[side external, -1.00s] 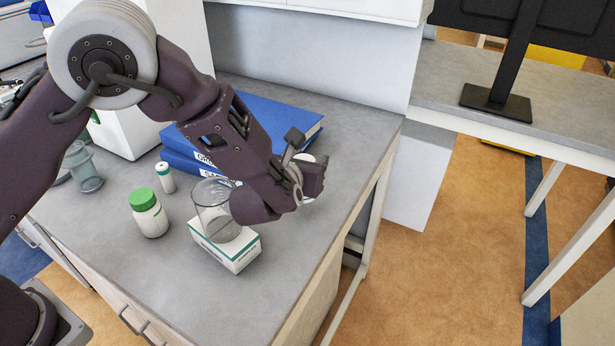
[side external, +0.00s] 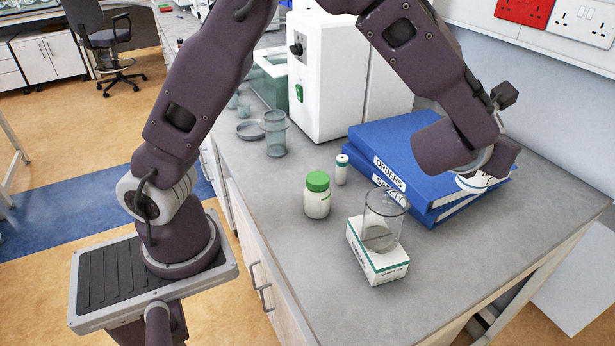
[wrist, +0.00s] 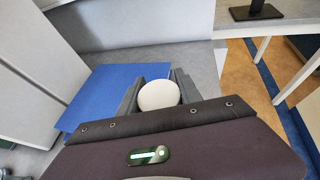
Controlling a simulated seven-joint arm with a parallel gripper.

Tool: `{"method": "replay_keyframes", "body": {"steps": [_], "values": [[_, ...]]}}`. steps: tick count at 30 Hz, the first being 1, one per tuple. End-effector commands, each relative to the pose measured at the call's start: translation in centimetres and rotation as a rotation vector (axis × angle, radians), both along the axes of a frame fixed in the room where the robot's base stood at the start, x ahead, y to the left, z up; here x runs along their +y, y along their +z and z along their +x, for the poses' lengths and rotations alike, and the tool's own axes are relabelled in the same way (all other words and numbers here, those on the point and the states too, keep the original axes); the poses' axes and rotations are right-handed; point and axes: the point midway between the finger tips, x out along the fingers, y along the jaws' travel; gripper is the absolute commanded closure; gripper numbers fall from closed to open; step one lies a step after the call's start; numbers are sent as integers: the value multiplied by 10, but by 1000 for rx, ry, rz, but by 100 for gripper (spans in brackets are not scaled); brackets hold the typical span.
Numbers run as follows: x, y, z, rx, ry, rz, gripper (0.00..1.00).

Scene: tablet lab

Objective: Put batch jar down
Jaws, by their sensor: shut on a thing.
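My gripper (side external: 487,172) is shut on a white-topped jar (side external: 473,184), at the right end of two stacked blue binders (side external: 412,150). The wrist view shows the jar's round white lid (wrist: 158,95) between the two fingers, with the blue binder (wrist: 100,92) behind and to the left. My wrist hides much of the jar in the side view. I cannot tell whether its base touches the binder or hangs above it.
A glass beaker (side external: 384,222) stands on a small white box (side external: 380,262). A green-capped bottle (side external: 317,198) and a small white vial (side external: 342,170) stand left of it. A glass vessel (side external: 275,135) is farther back. Bare grey bench (side external: 500,262) lies at the front right.

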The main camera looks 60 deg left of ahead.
Motion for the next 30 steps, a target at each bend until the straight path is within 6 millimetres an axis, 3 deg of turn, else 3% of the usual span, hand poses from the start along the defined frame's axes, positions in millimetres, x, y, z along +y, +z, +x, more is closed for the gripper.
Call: {"method": "replay_keyframes", "body": {"steps": [5,10,14,18,24,30], "values": [[54,-1,-8,4,123,-1,100],[131,-2,-31,8,306,-4,100],[207,-2,-69,9,505,-7,100],[276,-2,-123,6,717,-6,100],[330,-1,-185,1,920,-2,100],[355,1,-226,-3,1040,3,100]]}}
